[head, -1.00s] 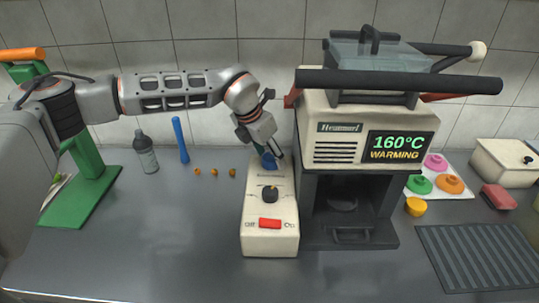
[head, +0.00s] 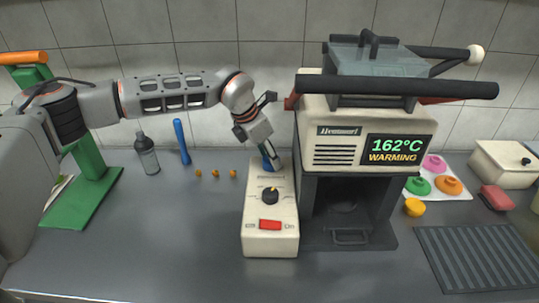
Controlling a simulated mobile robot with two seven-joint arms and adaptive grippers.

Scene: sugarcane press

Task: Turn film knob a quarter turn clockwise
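The film knob appears to be the black knob (head: 270,196) with a light pointer, on top of the cream control box (head: 257,215). Its pointer is toward the back of the box. A red switch (head: 270,225) sits in front of it, between off and on labels. My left gripper (head: 271,163) points down at the back end of the box, behind the knob and apart from it. A small blue part (head: 266,152) shows at its fingers; I cannot tell what it belongs to or whether the fingers are open. My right gripper is not in view.
The cream and dark machine (head: 348,125) stands close right of the box, its display reading 162°C WARMING. Its long dark bars (head: 400,84) reach across the top right. A grey bottle (head: 146,153) and a blue stick (head: 181,142) stand left. The front left counter is clear.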

